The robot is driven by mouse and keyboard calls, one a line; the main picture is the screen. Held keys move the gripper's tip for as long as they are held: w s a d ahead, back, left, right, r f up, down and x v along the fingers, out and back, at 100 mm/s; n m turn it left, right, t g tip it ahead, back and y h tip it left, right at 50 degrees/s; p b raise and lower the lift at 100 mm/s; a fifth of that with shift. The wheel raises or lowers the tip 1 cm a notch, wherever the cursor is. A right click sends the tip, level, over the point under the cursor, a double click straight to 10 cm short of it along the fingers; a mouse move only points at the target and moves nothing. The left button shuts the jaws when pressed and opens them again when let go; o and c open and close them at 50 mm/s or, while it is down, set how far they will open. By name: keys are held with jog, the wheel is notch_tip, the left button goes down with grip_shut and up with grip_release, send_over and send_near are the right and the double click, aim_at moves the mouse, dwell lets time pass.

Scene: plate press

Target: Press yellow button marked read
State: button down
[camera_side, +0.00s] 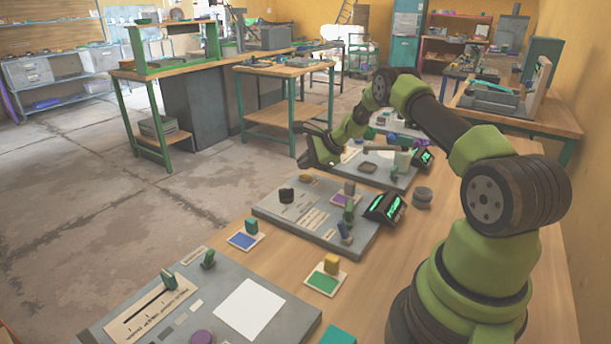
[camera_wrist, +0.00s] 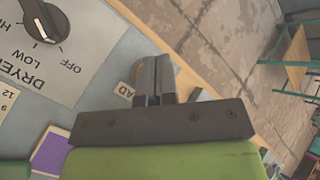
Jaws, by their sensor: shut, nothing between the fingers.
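The yellow button (camera_side: 305,178) sits at the far edge of the middle grey panel (camera_side: 268,212) in the side view. My gripper (camera_side: 305,163) is just above it, pointing down; whether it touches the button cannot be told. In the wrist view my gripper's fingers (camera_wrist: 153,68) are shut together and empty. They cover most of the button, and only a tan edge of it (camera_wrist: 138,98) shows beside them. A label (camera_wrist: 125,90) next to the fingers shows only the letters "AD"; the rest is hidden.
A black dryer knob (camera_wrist: 43,20) stands on the panel, also visible in the side view (camera_side: 287,195). A purple square (camera_wrist: 51,154) and a display box with green text (camera_side: 385,207) are nearby. Another panel (camera_side: 377,173) lies behind. Floor lies beyond the table edge.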

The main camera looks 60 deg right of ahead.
aim_at(305, 176)
jog(key=shift+r, duration=2.5)
jog(key=s+a+r+n+g+y, duration=0.1)
jog(key=s+a+r+n, duration=0.3)
jog(key=a+r, duration=0.55)
jog(key=s+a+r+n+g, duration=0.1)
jog(key=s+a+r+n, duration=0.1)
jog(key=a+r+n, duration=0.6)
jog(key=s+a+r+n, duration=0.1)
jog(key=s+a+n, duration=0.3)
jog(key=s, duration=0.6)
jog(key=s+a+r+n, duration=0.2)
jog(key=s+a+n, duration=0.2)
jog(key=s+a, duration=0.3)
jog(key=s, duration=0.4)
jog(key=shift+s+r+n+h, duration=0.2)
jog(key=shift+s+n+h, duration=0.1)
jog(key=shift+h, duration=0.1)
